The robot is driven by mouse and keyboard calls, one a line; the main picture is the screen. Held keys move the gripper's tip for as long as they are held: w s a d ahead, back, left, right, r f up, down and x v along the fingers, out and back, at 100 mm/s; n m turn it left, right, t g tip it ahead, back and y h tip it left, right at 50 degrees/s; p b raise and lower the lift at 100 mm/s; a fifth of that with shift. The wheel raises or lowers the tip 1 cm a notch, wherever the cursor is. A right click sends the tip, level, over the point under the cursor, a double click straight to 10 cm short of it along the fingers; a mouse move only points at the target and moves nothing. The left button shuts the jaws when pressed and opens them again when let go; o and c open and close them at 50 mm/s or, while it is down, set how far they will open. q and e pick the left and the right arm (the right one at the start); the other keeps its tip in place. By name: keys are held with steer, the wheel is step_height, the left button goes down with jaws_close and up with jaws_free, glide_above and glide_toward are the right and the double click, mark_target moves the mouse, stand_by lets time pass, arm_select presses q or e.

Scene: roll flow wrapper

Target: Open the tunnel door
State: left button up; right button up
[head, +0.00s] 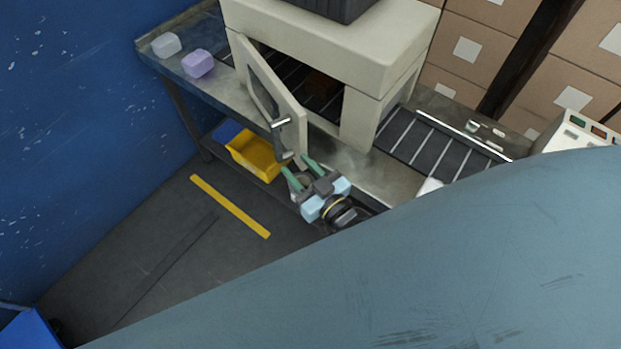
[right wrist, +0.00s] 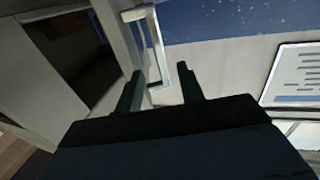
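The tunnel door (head: 270,98) is a cream panel with a dark window, hinged on the front of the cream tunnel housing (head: 320,45). It stands partly open, swung outward, with the dark inside of the tunnel showing beside it. Its grey bar handle (head: 281,138) is on the outer face near the free edge; the handle also shows in the right wrist view (right wrist: 156,45). My right gripper (head: 299,169) is just below and to the right of the handle. Its green fingers are apart, and in the right wrist view the handle's end lies between them. I cannot tell whether they touch. My left gripper is not in view.
A conveyor (head: 430,142) runs through the tunnel to the right. A white and a lilac block (head: 198,64) lie on the table's left end. A yellow bin (head: 256,155) sits on the lower shelf. A large blue-grey surface hides the lower right.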

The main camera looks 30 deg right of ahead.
steer(key=shift+v, duration=2.05)
